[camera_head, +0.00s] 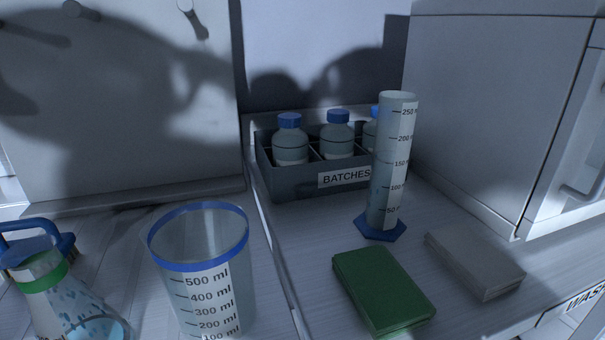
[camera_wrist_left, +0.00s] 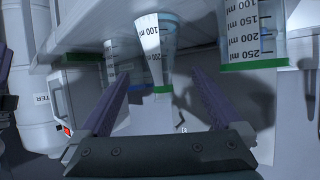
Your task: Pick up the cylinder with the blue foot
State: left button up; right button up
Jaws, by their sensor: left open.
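The clear graduated cylinder (camera_head: 391,160) stands upright on its blue hexagonal foot (camera_head: 380,228) in the head view. It is right of centre, in front of the right end of the bottle crate and behind a green block. Nothing is gripping it. I cannot make out the blue foot in that view.
A grey crate (camera_head: 284,184) labelled BATCHES holds blue-capped bottles. A green block (camera_head: 382,290) and a grey block (camera_head: 474,262) lie near the cylinder. A blue-rimmed beaker (camera_head: 200,262) and a green-banded flask (camera_head: 68,300) stand left. A grey cabinet (camera_head: 490,110) rises close on the right.

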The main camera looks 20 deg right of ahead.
aim_at(397, 111)
jog(key=l+z, duration=0.75)
jog(key=i+l+z, duration=0.1)
jog(key=l+z, duration=0.25)
jog(key=l, duration=0.15)
